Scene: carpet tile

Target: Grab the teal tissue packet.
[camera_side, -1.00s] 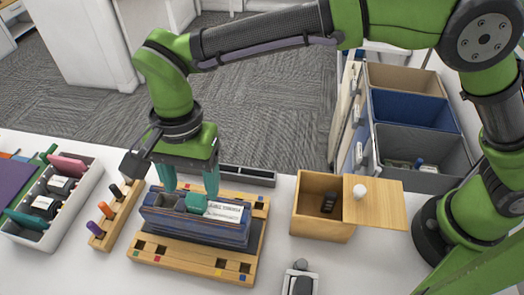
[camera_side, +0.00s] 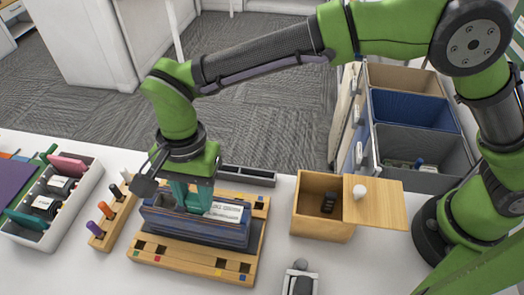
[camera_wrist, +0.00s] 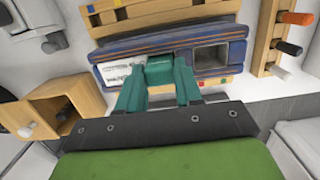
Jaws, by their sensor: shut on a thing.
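The teal tissue packet (camera_wrist: 160,70) sits in a long blue tray (camera_wrist: 166,43), beside a white item with printed text (camera_wrist: 118,74). My gripper (camera_wrist: 159,77) has its two teal fingers closed against opposite sides of the packet. In the side view, my gripper (camera_side: 193,203) reaches down into the blue tray (camera_side: 192,231). There the fingers hide most or all of the packet. The white printed item (camera_side: 227,211) lies just right of the fingers. I see no clear gap showing the packet lifted from the tray.
The tray stands on a slotted wooden board (camera_side: 190,262). A wooden peg rack (camera_side: 115,218) and a white divided bin (camera_side: 68,218) are left. An open wooden box (camera_side: 318,222) with a sliding lid (camera_side: 375,200) is right. Grey and blue bins (camera_side: 425,150) stand behind it.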

